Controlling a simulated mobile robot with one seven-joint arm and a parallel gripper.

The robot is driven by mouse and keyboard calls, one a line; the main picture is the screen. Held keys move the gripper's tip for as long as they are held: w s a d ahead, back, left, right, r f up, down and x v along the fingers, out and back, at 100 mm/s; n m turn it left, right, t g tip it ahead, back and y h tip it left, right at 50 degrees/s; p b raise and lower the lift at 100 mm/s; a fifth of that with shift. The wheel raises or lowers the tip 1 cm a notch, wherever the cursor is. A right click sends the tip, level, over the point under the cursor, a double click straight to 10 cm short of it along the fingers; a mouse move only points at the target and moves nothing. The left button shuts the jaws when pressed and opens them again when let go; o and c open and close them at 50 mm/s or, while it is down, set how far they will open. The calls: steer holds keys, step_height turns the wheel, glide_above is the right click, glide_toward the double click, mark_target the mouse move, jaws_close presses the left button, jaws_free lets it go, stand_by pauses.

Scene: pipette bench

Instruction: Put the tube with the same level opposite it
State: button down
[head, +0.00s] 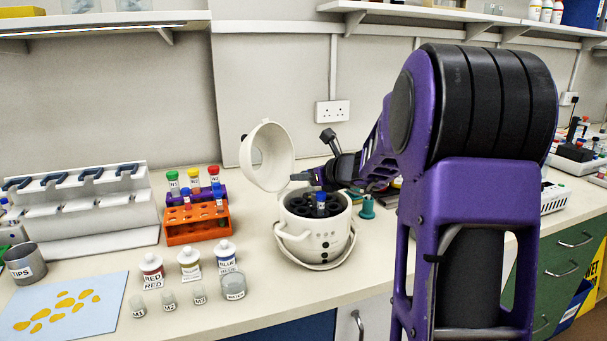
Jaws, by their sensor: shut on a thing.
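The white centrifuge (316,240) stands open on the bench, its round lid (266,157) raised at the back left. One blue-capped tube (321,204) stands in the dark rotor (302,207); its liquid level is too small to read. My gripper (300,177) is above the rotor's back edge, its tips at the lower right rim of the lid. It appears shut on that rim, though the contact is small and partly hidden.
A purple rack (205,192) with green-, yellow- and red-capped tubes stands behind the orange one. Labelled bottles (152,272), small vials and a beaker (233,287) stand in front. A pipette stand (95,210) is at left. A teal item (367,208) stands right of the centrifuge.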

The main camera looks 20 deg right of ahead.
steer(key=shift+f, duration=0.7)
steer(key=c, duration=0.6)
jaws_free()
steer(key=shift+r, duration=0.1)
steer(key=p+v, duration=0.2)
steer(key=v, duration=1.5)
steer(key=shift+s+d, duration=0.1)
steer(key=shift+s, duration=0.15)
steer(key=shift+r, duration=0.1)
